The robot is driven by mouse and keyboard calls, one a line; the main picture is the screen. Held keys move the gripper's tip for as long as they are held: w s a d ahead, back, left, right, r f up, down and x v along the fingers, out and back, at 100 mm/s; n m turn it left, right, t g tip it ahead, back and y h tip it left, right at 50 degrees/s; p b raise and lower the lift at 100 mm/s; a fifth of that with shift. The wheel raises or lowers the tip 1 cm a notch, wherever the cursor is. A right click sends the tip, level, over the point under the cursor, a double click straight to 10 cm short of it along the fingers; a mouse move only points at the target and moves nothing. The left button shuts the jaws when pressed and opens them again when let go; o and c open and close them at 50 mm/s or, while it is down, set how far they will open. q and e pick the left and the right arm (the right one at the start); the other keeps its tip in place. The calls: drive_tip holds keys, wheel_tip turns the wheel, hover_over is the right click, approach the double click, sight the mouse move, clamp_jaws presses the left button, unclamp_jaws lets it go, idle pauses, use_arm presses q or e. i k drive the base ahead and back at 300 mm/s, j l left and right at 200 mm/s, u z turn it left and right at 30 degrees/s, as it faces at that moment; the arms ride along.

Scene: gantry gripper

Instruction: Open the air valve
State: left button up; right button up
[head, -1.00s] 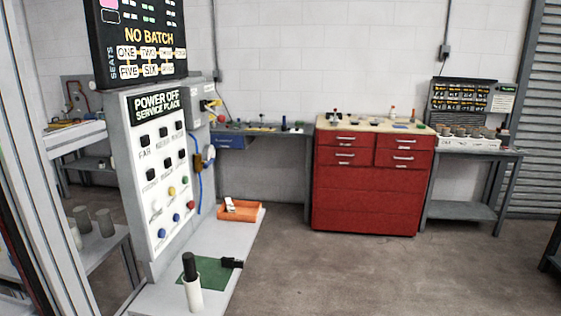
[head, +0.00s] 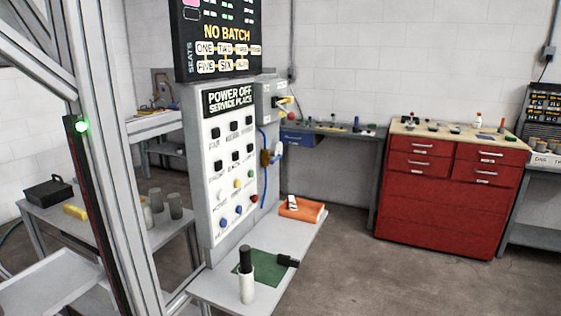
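The grey control cabinet (head: 195,190) stands left of centre, with a front panel reading "POWER OFF SERVICE PLACE". On its right side is a small brass-coloured fitting (head: 266,157) with a blue hose (head: 263,190) hanging by it and a pale round part (head: 278,148) beside it. This may be the air valve; its handle position is too small to tell. Higher up on that side, a grey box (head: 268,93) carries a yellow handle (head: 285,100) and a red knob (head: 291,116). Neither of my grippers is in view.
A grey shelf (head: 225,290) below the cabinet holds a green mat (head: 265,268), a white cylinder with a black top (head: 246,285) and an orange tray (head: 312,214). A metal frame (head: 125,180) stands left. Floor between shelf and red drawer cabinet (head: 440,215) is clear.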

sight(279, 156)
drive_tip(key=i+l, duration=0.9)
drive_tip(key=l+z, duration=0.05)
drive_tip(key=l, duration=0.05)
